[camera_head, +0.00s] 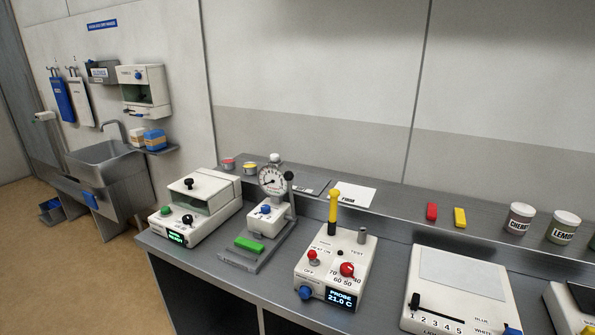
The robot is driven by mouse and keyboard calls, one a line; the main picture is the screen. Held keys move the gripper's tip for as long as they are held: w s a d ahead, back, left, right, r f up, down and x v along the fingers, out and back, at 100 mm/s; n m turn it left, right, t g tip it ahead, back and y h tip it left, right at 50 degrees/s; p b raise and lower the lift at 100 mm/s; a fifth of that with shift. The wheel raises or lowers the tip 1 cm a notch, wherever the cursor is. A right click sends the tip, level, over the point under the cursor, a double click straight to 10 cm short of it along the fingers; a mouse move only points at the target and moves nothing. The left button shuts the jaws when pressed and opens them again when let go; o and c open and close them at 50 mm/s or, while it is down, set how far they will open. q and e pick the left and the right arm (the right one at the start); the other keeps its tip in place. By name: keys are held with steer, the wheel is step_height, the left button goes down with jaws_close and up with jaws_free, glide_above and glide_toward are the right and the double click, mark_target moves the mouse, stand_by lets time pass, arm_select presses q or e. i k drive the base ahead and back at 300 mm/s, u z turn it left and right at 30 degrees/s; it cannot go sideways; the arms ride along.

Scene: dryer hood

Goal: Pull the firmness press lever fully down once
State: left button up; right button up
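The knob stands high, about level with the dial. A green block (249,244) lies on the press's grey base plate. Neither of my grippers is in view.
A white device with a green display (195,210) stands left of the press. A probe box with a yellow-handled probe (333,212) stands close on its right. A slider panel (460,290) is farther right. A raised shelf with jars (519,219) runs behind.

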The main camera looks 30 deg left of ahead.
mark_target(288, 176)
steer(key=k, duration=1.35)
steer(key=u, duration=0.6)
steer(key=i, duration=1.65)
steer(key=z, duration=0.65)
